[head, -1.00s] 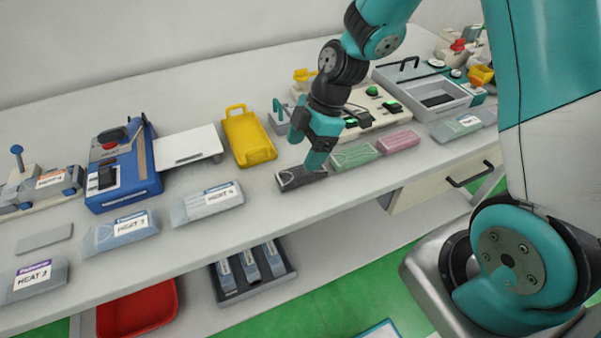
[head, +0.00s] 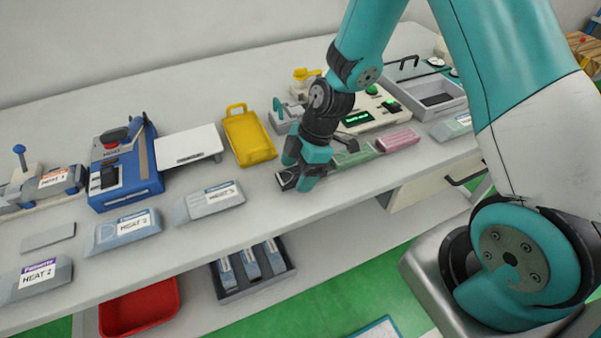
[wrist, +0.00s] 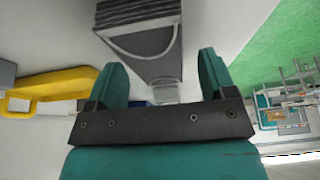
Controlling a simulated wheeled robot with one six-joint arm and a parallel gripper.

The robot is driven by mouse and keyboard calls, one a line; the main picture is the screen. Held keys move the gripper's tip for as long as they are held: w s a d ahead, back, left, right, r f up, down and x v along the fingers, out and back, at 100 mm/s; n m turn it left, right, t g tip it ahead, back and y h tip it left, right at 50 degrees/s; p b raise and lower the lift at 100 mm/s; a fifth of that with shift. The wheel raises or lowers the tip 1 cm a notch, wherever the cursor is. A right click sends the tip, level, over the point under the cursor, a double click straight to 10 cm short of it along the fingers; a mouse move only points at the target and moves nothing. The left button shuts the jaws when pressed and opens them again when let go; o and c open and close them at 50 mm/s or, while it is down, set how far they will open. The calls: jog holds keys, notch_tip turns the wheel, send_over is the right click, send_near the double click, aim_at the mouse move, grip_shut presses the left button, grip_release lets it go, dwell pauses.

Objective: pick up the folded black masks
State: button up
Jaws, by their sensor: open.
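The folded black masks (head: 287,179) lie as a flat dark stack near the front edge of the table. In the wrist view the stack (wrist: 140,30) shows just past the fingertips, with a pale curved strap on its dark face. My gripper (head: 305,181) is low at the stack in the head view and hides part of it. In the wrist view my gripper (wrist: 165,75) is open, its two teal fingers apart. I cannot tell whether the fingers touch the stack.
A green pack (head: 354,156) and a pink pack (head: 398,140) lie right of the gripper. A yellow tray (head: 249,137) stands behind and left. A pale labelled pack (head: 211,202) lies to the left. The table's front edge is close.

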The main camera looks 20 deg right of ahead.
jog(key=shift+f, duration=0.25)
dwell(0.3)
jog(key=c, duration=1)
jog(key=shift+r, duration=0.15)
